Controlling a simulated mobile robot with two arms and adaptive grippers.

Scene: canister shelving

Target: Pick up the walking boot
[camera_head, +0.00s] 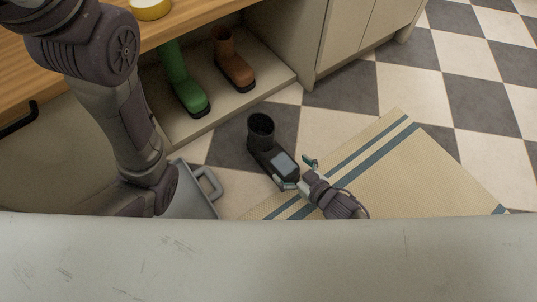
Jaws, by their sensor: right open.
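A black boot (262,146), which looks like the walking boot, stands upright on the checkered floor in front of the low shelf. Its open shaft is at the back, and its toe with a light grey patch points toward the lower right. My right gripper (299,172) is open at the toe end, with one finger on each side of it. I cannot tell whether the fingers touch the boot. My left arm comes down at the left, and its gripper is out of view.
A green boot (184,83) and a brown boot (233,64) stand on the low shelf (262,88) under the wooden counter (165,25). A grey container with a handle (203,190) is left of the black boot. A striped beige mat (400,165) lies right; the floor beyond is clear.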

